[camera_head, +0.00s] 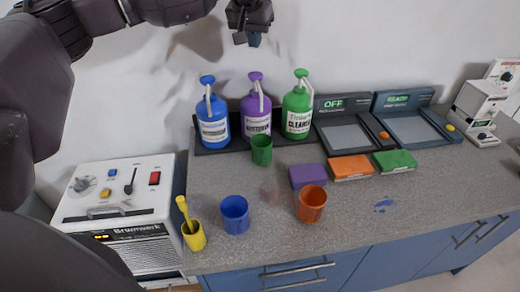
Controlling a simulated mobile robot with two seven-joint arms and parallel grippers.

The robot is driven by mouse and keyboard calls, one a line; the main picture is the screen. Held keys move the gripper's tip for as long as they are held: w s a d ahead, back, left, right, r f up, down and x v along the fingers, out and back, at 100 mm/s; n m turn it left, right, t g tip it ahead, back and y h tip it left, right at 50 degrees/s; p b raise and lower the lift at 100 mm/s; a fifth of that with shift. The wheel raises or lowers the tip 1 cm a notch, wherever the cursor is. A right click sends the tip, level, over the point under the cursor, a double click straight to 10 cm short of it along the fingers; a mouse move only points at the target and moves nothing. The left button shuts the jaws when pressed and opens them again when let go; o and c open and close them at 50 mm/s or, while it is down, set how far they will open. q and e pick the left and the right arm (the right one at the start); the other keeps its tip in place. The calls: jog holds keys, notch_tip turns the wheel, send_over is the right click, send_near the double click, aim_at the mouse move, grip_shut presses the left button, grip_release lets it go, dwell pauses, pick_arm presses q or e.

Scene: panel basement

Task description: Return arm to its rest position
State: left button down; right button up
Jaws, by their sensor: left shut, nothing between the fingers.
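My left arm (120,12) comes in from the upper left and stretches across the top of the head view. My left gripper (247,39) hangs in front of the wall, above the purple bottle (257,112). Its fingers are shut and hold nothing. It is apart from the bottles and the worktop. My right gripper is not in view.
A blue bottle (213,120) and a green bottle (298,108) flank the purple one on a dark tray. Green (262,150), blue (235,214), orange (311,204) and yellow (194,236) cups stand on the grey worktop (350,235). A white machine (120,200) stands left.

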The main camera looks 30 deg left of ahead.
pick_arm(q)
jog(key=shift+r, duration=0.15)
dwell(0.3)
